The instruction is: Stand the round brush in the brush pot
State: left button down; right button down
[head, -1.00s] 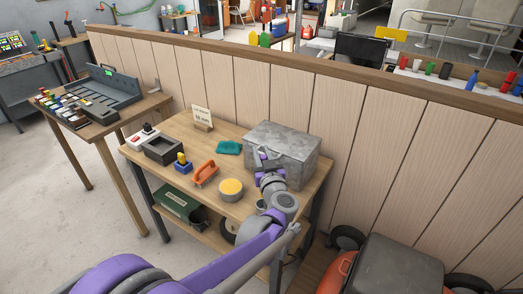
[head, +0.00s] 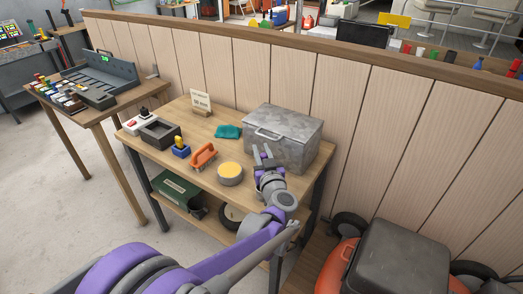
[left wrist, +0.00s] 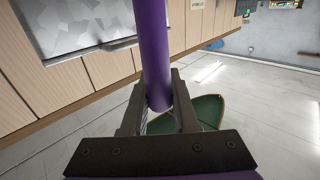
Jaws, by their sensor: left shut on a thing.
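My left gripper (head: 263,152) is above the workbench, in front of the grey metal box. In the left wrist view its fingers (left wrist: 159,112) are shut on a purple rod (left wrist: 153,50), which runs up out of the picture. No bristles show, so I cannot tell for sure that it is the round brush. I cannot pick out the brush pot for certain. A round grey tub with a yellow top (head: 230,172) stands left of the gripper. My forearm hides part of the bench's right front. My right gripper is not in view.
The metal box (head: 300,150) stands at the bench's back right. A panelled wall (head: 345,120) runs behind.

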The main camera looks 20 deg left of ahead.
pick_arm(q)
jog(key=c, duration=0.6)
grip_release()
jog(key=shift+s+d, duration=0.1)
jog(key=v, duration=1)
jog(key=shift+s+d+b, duration=0.2)
jog(key=shift+s+b, duration=0.05)
jog(key=shift+b, duration=0.15)
